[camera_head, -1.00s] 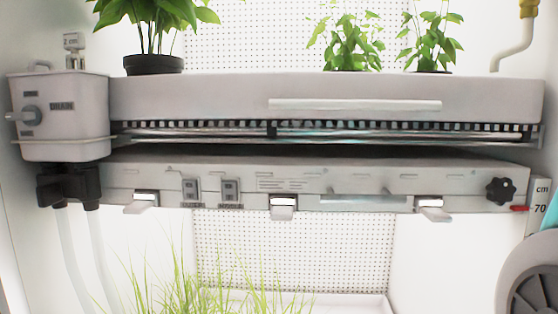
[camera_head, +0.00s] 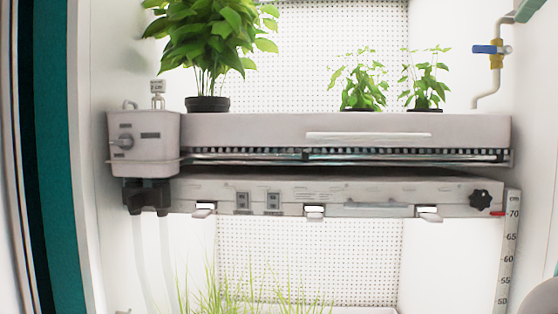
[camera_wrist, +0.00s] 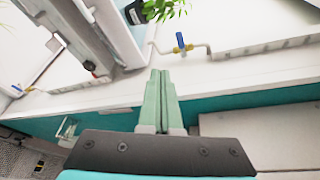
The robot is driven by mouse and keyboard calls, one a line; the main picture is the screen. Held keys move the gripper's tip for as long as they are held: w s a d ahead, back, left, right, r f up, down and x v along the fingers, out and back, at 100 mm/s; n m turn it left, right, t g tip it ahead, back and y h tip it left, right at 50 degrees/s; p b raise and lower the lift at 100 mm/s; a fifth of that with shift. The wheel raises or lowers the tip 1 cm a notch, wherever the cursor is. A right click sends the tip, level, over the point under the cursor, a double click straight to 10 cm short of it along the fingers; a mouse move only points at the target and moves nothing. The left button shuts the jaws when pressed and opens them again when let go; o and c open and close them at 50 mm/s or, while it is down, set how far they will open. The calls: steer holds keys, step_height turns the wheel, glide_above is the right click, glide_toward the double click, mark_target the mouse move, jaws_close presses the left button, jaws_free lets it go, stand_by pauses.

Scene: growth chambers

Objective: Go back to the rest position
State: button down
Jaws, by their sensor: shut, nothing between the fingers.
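My gripper (camera_wrist: 160,98) shows in the wrist view, its two green fingers pressed together with nothing between them. It points at the chamber's white wall edge and touches nothing that I can see. A grey rounded part that I take to be my arm shows at the lower right corner there.
The head view faces a chamber with a grey shelf unit (camera_head: 250,127) bearing potted plants (camera_head: 207,103). A drain box (camera_head: 143,140) hangs at its left. Grass (camera_head: 240,295) grows below. A blue-handled valve (camera_head: 487,49) is at upper right; it shows in the wrist view too (camera_wrist: 180,40).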

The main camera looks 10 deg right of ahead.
steer(key=w+a+f+n+g+y, duration=0.2)
steer(key=w+a+f+n, duration=0.1)
steer(key=w+f+n, duration=0.3)
steer(key=w+a+f+n+g+y, duration=0.1)
steer(key=w+a+f+n+y, duration=0.15)
steer(key=w+f, duration=0.45)
steer(key=a+f+n+g+y, duration=0.1)
steer(key=a+f+n+g, duration=0.2)
steer(key=f, duration=0.6)
steer(key=a+f+n+g+y, duration=0.1)
steer(key=a+f+n, duration=0.3)
steer(key=f, duration=0.6)
steer(key=s+a+f+n+g, duration=0.2)
steer(key=s+f+n, duration=0.1)
steer(key=f, duration=0.6)
steer(key=s+a+f+n+g, duration=0.2)
steer(key=s+a+f+n, duration=0.15)
steer(key=f, duration=0.55)
steer(key=s+a+f+n+g+y, duration=0.1)
steer(key=s+f+n+g, duration=0.1)
steer(key=s+f, duration=0.6)
steer(key=s+a+f+n+g, duration=0.2)
steer(key=s+f+n, duration=0.2)
steer(key=s+f, duration=0.5)
steer(key=shift+a+f+n+g+y, duration=0.3)
steer(key=shift+f+y, duration=0.05)
steer(key=shift+f, duration=0.45)
